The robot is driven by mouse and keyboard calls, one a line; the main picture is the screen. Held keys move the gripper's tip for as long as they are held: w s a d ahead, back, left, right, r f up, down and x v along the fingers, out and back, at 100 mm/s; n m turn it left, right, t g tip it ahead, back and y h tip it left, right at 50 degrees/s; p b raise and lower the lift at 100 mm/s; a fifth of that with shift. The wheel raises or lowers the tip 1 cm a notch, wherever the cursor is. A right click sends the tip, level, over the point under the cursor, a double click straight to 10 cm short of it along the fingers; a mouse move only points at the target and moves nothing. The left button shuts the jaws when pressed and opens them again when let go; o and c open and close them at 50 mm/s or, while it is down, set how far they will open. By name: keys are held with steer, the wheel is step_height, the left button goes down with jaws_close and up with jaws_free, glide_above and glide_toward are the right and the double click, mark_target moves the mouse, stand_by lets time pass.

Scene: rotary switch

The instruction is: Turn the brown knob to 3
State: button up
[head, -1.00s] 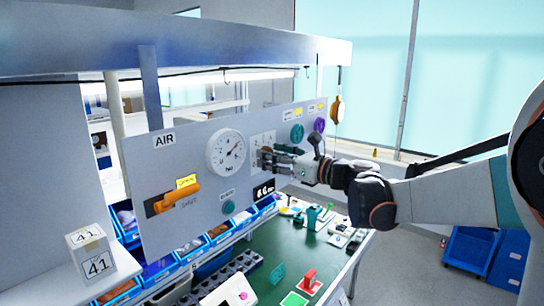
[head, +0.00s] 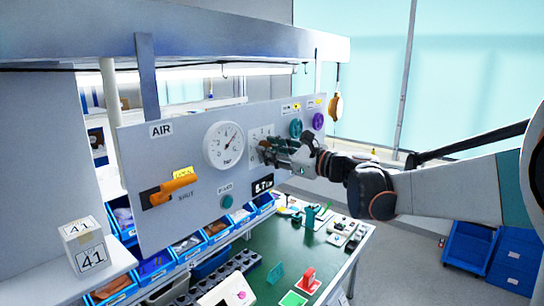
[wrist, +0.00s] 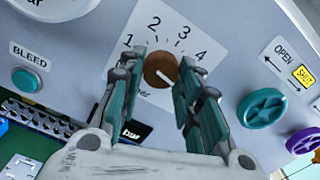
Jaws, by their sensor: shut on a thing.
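The brown knob (wrist: 160,69) sits on a white dial plate (wrist: 173,20) with the numbers 1, 2, 3 and 4 around it. A pale line on the knob seems to run toward the lower right in the wrist view, on the side away from the numbers. My gripper (wrist: 162,80) is shut on the knob, one green-padded finger on each side. In the head view my gripper (head: 265,150) reaches the panel from the right and hides the knob.
The grey panel (head: 180,220) also carries a round gauge (head: 224,146), an orange handle (head: 174,188), a green bleed button (head: 227,201), a small black display (head: 262,185), and green (wrist: 261,108) and purple (wrist: 303,140) knobs. A green-topped bench (head: 255,262) lies below.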

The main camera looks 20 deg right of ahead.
steer(key=n+b, duration=0.6)
steer(key=n, duration=1.3)
steer(key=shift+r, duration=0.1)
steer(key=shift+n, duration=0.5)
steer(key=o, duration=1)
steer(key=shift+o, duration=0.2)
steer(key=shift+r, duration=0.15)
